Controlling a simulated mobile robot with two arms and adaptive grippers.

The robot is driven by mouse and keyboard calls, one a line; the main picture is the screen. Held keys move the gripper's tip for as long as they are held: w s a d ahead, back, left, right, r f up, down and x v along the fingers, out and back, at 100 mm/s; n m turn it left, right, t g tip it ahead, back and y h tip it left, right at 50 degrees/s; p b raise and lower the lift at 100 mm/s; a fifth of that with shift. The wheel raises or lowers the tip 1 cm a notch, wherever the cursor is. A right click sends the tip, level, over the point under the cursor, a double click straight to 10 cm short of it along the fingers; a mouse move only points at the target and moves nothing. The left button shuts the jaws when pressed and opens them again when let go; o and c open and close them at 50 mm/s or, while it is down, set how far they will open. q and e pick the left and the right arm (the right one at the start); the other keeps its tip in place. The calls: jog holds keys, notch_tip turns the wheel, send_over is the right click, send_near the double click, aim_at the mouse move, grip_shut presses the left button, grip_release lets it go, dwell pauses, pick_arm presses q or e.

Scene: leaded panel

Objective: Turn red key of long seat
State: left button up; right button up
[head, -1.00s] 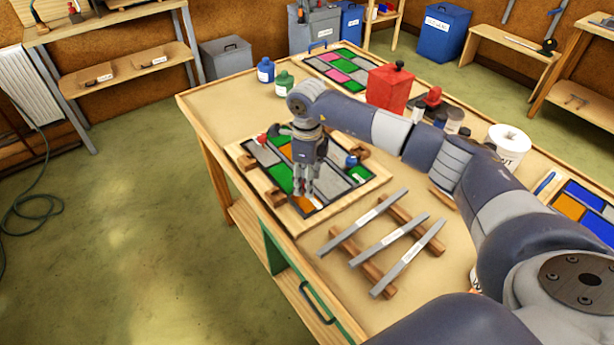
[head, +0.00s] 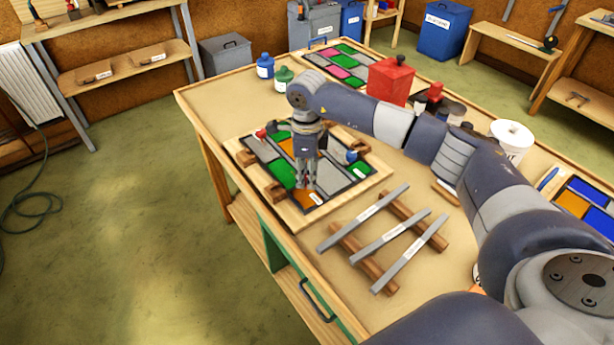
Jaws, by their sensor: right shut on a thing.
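The leaded panel lies in a wooden frame (head: 340,205) on the bench, with green, orange and grey panes. A small red knob, which looks like the red key (head: 261,133), stands at the frame's back left. A blue knob (head: 351,156) stands at its right side. My right gripper (head: 306,186) points down over the front part of the panel, near an orange pane (head: 312,198) and apart from the red knob. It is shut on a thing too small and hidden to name. My left gripper is out of view.
Several grey bars (head: 390,238) lie across two wooden strips at the front. A red box (head: 391,83), blue bottle (head: 265,66) and green bottle (head: 283,78) stand behind. Another coloured panel (head: 340,62) lies at the back. The bench's left part is clear.

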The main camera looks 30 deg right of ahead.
jog(key=n+b, duration=0.3)
jog(key=shift+w+f+n, duration=0.1)
jog(key=shift+f+n, duration=0.05)
jog(key=shift+n, duration=0.15)
jog(key=n+b, duration=0.2)
jog(key=n, duration=0.1)
jog(key=shift+n, duration=0.3)
jog(key=n+b, duration=0.2)
jog(key=n, duration=0.1)
jog(key=shift+n, duration=0.3)
jog(key=shift+r+n+b, duration=0.2)
jog(key=shift+n+b, duration=0.75)
jog(key=shift+n, duration=1.15)
jog(key=o, duration=1.1)
